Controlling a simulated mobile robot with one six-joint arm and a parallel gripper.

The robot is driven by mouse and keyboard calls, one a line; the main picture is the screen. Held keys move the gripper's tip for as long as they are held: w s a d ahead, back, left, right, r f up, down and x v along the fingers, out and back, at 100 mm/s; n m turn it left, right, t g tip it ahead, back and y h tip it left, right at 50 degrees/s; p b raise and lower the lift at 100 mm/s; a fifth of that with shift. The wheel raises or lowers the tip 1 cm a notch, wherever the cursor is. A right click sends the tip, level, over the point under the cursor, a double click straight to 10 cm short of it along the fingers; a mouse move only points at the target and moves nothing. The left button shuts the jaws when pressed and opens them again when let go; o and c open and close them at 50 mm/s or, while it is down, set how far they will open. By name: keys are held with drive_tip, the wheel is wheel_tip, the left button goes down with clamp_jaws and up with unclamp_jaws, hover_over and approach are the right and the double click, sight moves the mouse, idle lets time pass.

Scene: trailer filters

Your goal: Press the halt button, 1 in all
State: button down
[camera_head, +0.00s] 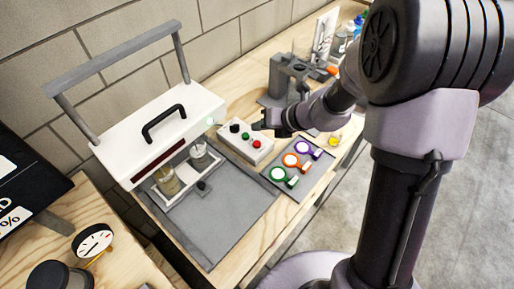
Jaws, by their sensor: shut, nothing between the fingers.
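A white control box (240,146) stands on the wooden bench right of the white machine. On its top is a row with a black knob (234,128), a small green button (245,135) and a red button (257,144). No label can be read; the red one looks like the halt button. My gripper (259,126) is shut and empty, just above and beside the box's right end, near the red button. It looks apart from the button, but the exact gap cannot be told.
The white machine (150,130) with a black handle holds two jars on its tray. Right of the box, a grey mat (290,191) bears green, orange and purple rings. A dark grey stand (280,80) is behind my gripper.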

sight(260, 145)
drive_tip(key=shift+f+b, duration=1.55)
drive_tip(key=shift+f, duration=0.75)
drive_tip(key=shift+f+b, duration=0.3)
drive_tip(key=shift+f, duration=0.15)
drive_tip(key=shift+f+b, duration=0.4)
drive_tip(key=shift+f, duration=0.1)
idle(0.5)
drive_tip(key=shift+r, duration=0.15)
drive_tip(key=shift+r+p, duration=0.85)
drive_tip(key=shift+p, duration=0.1)
wheel_tip(260, 145, up, 5)
drive_tip(key=p, duration=0.5)
